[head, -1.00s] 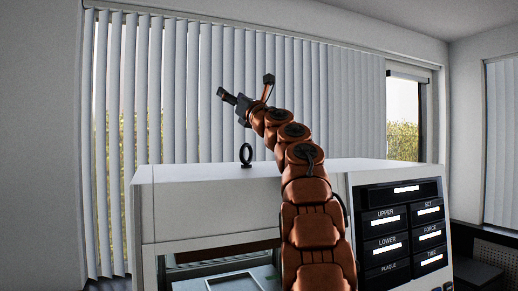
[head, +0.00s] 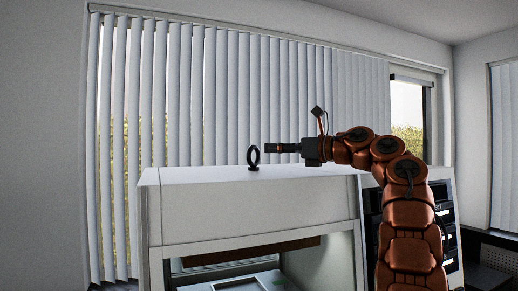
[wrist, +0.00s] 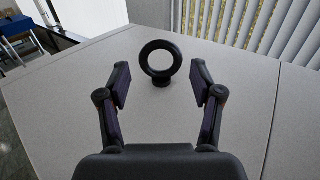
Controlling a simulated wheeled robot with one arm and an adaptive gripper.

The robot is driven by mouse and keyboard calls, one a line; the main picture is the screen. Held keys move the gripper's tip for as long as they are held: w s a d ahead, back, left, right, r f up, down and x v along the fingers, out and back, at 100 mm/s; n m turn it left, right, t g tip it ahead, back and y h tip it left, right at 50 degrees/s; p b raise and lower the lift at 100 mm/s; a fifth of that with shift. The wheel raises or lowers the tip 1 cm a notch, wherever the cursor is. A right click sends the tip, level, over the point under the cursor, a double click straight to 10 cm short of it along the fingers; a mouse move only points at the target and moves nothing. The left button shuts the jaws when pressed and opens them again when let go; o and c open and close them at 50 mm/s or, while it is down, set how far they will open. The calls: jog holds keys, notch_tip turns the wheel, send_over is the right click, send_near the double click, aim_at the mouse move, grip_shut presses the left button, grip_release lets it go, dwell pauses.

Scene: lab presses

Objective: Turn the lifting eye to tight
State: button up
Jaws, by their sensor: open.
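The lifting eye (head: 253,157) is a black ring standing upright on the white top of the press (head: 250,205). In the wrist view the ring (wrist: 160,59) stands beyond my fingertips, centred between them, with its round opening facing the camera. My gripper (head: 275,148) is to the right of the ring in the head view, level and pointing left at it, with a small gap in the picture. In the wrist view my gripper (wrist: 159,84) is open, one finger on each side, with nothing between the pads. The ring's base is small and dark.
Vertical blinds (head: 230,90) hang behind the press. The press top (wrist: 70,110) is otherwise bare around the ring. A control panel (head: 443,215) on the right front is partly hidden by my arm. A blue chair (wrist: 17,32) is far off at the left.

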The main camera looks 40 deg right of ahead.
aim_at(256, 148)
jog(key=p+x, duration=0.1)
jog(key=x, duration=0.5)
jog(key=shift+w+a+p, duration=0.1)
jog(key=shift+w+p, duration=0.2)
jog(key=shift+w, duration=0.05)
jog(key=c, duration=0.9)
